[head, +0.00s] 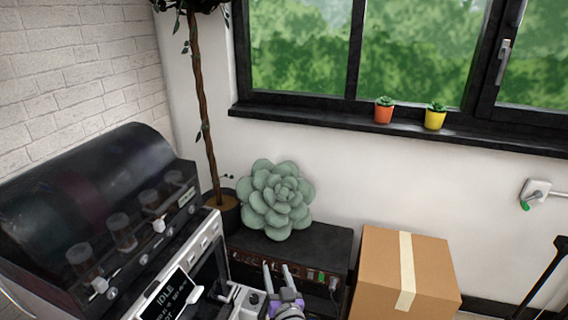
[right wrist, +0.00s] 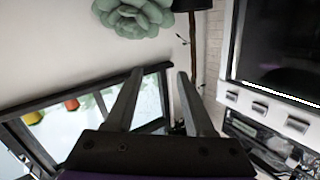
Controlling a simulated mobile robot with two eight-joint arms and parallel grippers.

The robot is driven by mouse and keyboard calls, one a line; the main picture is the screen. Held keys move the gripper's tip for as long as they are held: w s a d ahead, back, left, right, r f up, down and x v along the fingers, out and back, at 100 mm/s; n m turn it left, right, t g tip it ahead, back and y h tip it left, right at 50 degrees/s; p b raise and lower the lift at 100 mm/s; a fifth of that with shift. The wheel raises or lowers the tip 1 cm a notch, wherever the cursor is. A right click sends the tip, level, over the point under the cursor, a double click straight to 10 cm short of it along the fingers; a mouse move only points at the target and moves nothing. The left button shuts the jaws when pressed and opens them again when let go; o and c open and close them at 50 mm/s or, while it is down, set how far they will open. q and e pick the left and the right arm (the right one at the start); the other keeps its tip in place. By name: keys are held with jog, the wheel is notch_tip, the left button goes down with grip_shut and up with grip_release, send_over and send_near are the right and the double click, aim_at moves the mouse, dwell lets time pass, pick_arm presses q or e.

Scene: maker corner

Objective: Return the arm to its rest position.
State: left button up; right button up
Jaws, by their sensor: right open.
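My right gripper (head: 278,276) is at the bottom middle of the head view, its two grey fingers pointing up and apart. It also shows in the right wrist view (right wrist: 160,90), open, with nothing between the fingers. In the head view it appears in front of the black cabinet (head: 318,242), right of the dark machine with a screen. I cannot tell from the picture how far it is from the cabinet. My left gripper is not in view.
The dark-hooded machine (head: 90,185) fills the left. A green succulent (head: 276,200) sits on the cabinet, beside a potted tree (head: 203,110). A taped cardboard box (head: 380,275) stands to the right. Orange (head: 383,113) and yellow (head: 434,119) pots stand on the windowsill.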

jog(key=s+d+r+n+g+p, duration=0.2)
jog(key=s+d+r+g+p, duration=0.4)
jog(key=s+r, duration=0.35)
pick_arm(q)
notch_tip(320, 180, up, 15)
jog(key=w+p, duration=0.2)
jog(key=p, duration=0.4)
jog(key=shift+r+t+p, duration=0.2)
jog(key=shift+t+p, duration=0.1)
jog(key=shift+p, duration=0.1)
pick_arm(e)
jog(key=s+d+m+g+h, duration=0.1)
jog(key=s+d+g+h, duration=0.1)
jog(key=s+d, duration=0.5)
jog(key=s+d+r+m+g+h, duration=0.1)
jog(key=s+d+g, duration=0.2)
jog(key=s, duration=1)
jog(key=d, duration=0.3)
jog(key=shift+s+d+h, duration=0.35)
jog(key=shift+h, duration=0.05)
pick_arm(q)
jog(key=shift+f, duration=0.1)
